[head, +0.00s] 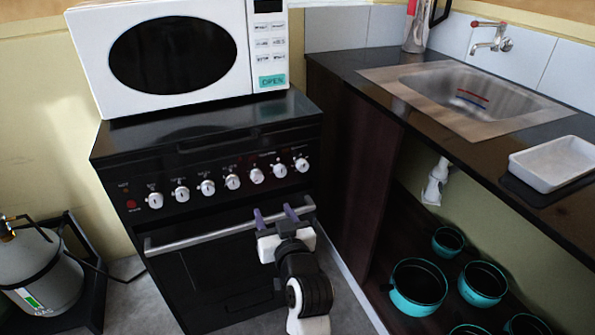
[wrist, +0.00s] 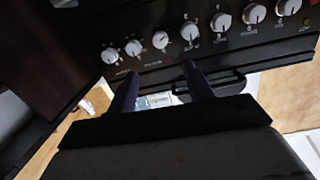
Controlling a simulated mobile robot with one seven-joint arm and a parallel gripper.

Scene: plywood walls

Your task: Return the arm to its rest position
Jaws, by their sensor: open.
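My gripper (head: 275,217) is in front of the black stove (head: 215,270), close to the right part of its silver oven door handle (head: 195,240). Its two purple fingers are spread apart with nothing seen between them. In the wrist view my gripper (wrist: 157,80) points at the stove front, with the row of knobs (wrist: 190,32) beyond the fingertips. I cannot tell whether the fingers touch the handle. My arm reaches up from the bottom of the head view.
A white microwave (head: 180,50) stands on the stove. At right is a dark counter (head: 460,140) with a sink (head: 470,95) and a white tray (head: 555,163). Several teal pots (head: 418,287) sit below it. A gas cylinder (head: 38,270) stands at left.

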